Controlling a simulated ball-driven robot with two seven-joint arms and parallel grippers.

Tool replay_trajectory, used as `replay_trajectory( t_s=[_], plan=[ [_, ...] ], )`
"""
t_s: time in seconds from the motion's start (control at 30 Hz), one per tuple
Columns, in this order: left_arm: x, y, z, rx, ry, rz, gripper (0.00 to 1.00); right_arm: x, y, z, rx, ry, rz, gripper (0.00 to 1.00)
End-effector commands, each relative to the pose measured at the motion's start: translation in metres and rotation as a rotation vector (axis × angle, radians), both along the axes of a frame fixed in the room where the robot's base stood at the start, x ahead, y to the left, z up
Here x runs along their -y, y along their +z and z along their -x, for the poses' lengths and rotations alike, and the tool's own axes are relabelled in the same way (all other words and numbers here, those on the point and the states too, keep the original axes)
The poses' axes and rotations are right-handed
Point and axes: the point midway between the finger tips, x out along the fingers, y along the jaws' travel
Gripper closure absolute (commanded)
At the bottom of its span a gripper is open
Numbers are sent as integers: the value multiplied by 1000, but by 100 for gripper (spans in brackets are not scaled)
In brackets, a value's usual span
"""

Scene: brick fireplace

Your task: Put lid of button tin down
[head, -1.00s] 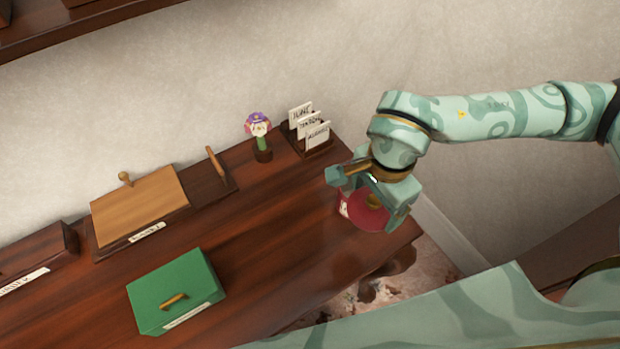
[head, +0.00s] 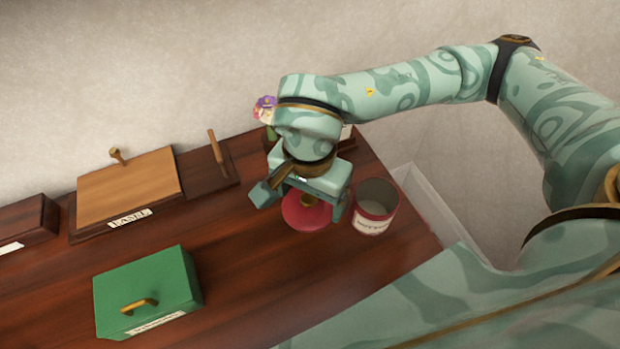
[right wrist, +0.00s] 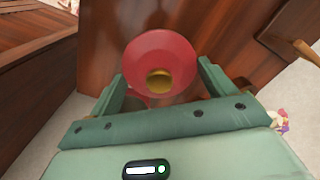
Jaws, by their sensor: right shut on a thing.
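The button tin (head: 376,207), a red round can with a white label, stands open at the right end of the wooden desk. Its red lid (head: 303,217) with a gold knob is to the left of the tin, apart from it. My right gripper (head: 303,199) is shut on the lid from above. In the right wrist view the lid (right wrist: 160,52) shows between the fingers, knob towards the camera. I cannot tell whether the lid touches the desk. My left gripper is not in view.
A green box (head: 150,285) with a gold handle lies at front left on the desk (head: 245,262). An easel-labelled wooden board (head: 130,190) lies behind it. A flower figure (head: 265,108) and a card holder are partly hidden behind my right arm. Bare desk lies left of the lid.

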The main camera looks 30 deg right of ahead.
Motion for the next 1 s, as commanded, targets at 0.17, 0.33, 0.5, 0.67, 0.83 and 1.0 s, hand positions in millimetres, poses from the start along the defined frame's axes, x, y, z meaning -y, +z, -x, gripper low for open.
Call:
replay_trajectory(
  t_s=[0.17,0.33,0.5,0.67,0.83,1.0],
  plan=[
    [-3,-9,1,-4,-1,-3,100,18,-17,-26,-2,-3,1,39],
    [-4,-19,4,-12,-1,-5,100,39,-35,-57,-4,-4,1,39],
    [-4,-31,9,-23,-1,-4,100,56,-61,-83,-7,-2,1,39],
    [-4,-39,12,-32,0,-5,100,66,-82,-98,-4,0,0,39],
    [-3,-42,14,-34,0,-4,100,71,-90,-106,-2,1,0,39],
    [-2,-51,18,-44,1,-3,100,76,-109,-113,-5,1,0,39]
  ],
)
